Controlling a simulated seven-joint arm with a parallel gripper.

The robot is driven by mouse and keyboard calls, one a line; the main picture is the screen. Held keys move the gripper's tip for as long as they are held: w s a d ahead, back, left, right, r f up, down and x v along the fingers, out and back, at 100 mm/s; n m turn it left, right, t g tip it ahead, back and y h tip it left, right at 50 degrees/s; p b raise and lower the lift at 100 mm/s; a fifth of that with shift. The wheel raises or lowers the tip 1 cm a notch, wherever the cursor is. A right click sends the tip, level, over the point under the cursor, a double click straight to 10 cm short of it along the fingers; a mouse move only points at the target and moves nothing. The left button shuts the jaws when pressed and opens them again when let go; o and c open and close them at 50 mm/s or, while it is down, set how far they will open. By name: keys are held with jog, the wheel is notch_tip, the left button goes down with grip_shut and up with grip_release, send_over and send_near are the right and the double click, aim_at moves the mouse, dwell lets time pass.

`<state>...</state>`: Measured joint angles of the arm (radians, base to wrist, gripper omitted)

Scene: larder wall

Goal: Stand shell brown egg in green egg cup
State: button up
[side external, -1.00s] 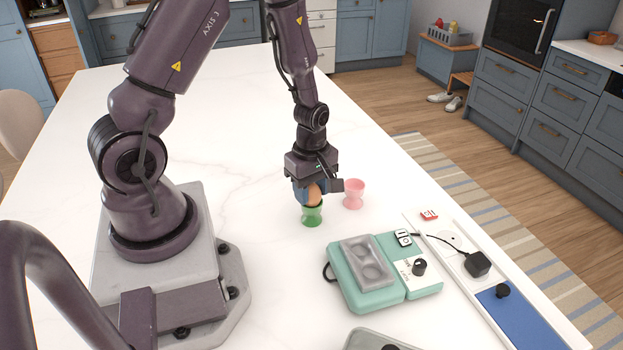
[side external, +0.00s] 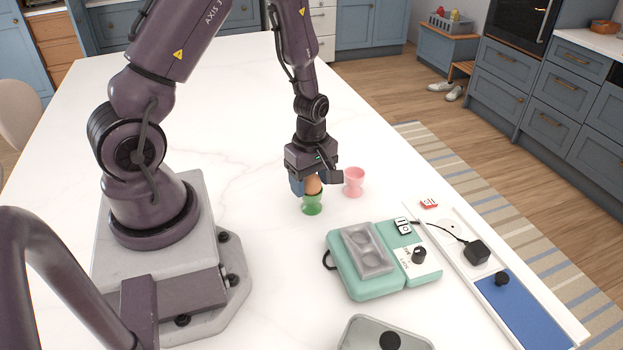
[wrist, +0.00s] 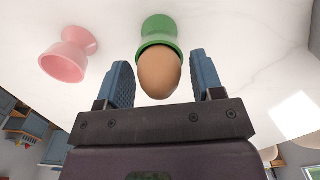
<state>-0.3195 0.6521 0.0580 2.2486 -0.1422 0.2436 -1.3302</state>
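The brown egg (wrist: 160,74) stands in the green egg cup (wrist: 158,30) in the wrist view, with its lower end inside the rim. In the side external view the egg (side external: 313,186) shows just above the green cup (side external: 312,206), which is upright on the worktop. My gripper (wrist: 161,78) is around the egg, with one blue finger on each side. Narrow gaps show between the fingers and the egg, so it looks open. In the side external view my gripper (side external: 312,185) points down over the cup and partly hides the egg.
A pink egg cup (side external: 354,181) stands empty close to the right of the green one. A teal box with a grey tray (side external: 367,250) lies nearer the camera. A black plug (side external: 477,252) and a blue panel (side external: 520,310) are at the right edge. The white worktop behind is clear.

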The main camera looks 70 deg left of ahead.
jog(key=shift+o, duration=0.6)
jog(key=shift+r, duration=0.1)
notch_tip(320, 180, up, 13)
notch_tip(320, 180, up, 7)
jog(key=m+t, duration=0.1)
jog(key=m, duration=1.3)
send_over(306, 196)
jog(key=s+d, duration=0.2)
jog(key=d, duration=0.2)
jog(key=s+d+r+m+t, duration=0.4)
jog(key=r+m, duration=0.3)
jog(key=r, duration=0.2)
jog(key=shift+s+d+r+t, duration=0.15)
jog(key=shift+s+d+t, duration=0.2)
jog(key=shift+d, duration=0.4)
